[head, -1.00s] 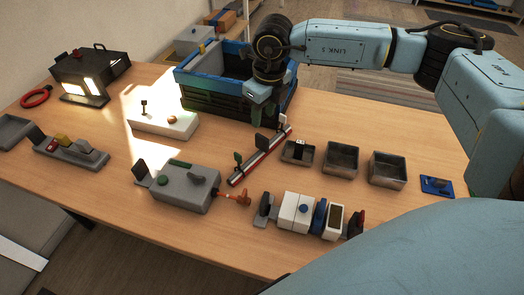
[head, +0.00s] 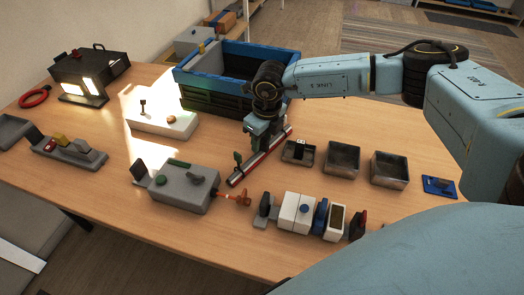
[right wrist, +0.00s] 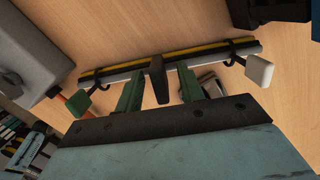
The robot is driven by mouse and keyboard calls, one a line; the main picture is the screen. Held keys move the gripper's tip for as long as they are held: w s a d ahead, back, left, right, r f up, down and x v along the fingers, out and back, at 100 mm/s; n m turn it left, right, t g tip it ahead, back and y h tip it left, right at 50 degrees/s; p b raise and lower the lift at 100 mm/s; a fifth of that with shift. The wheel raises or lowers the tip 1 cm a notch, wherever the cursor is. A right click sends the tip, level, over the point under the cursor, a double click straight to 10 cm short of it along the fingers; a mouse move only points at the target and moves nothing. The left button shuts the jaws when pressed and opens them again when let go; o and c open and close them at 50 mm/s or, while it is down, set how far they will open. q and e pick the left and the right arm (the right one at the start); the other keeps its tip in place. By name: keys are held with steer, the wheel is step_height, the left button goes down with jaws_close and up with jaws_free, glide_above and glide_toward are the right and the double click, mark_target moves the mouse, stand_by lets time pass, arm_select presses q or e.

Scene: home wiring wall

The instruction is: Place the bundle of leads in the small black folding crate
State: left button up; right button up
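The bundle of leads (head: 247,166) lies on the table as a straight strip with red, dark and pale strands. In the right wrist view the two green fingers (right wrist: 159,92) are apart, one on each side of the dark tab, with gaps. The black crate (head: 215,98) with a blue upper rim stands behind the bundle. My left gripper is not in view.
Several small grey trays (head: 341,158) stand right of the bundle. A grey box (head: 183,188) with an orange fitting is in front-left, and white-and-blue modules (head: 300,212) are in front-right. A white block (head: 163,123) stands left. The table's right back is clear.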

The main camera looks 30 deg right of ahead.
steer(key=shift+c, duration=0.5)
jaws_close()
steer(key=shift+r, duration=0.15)
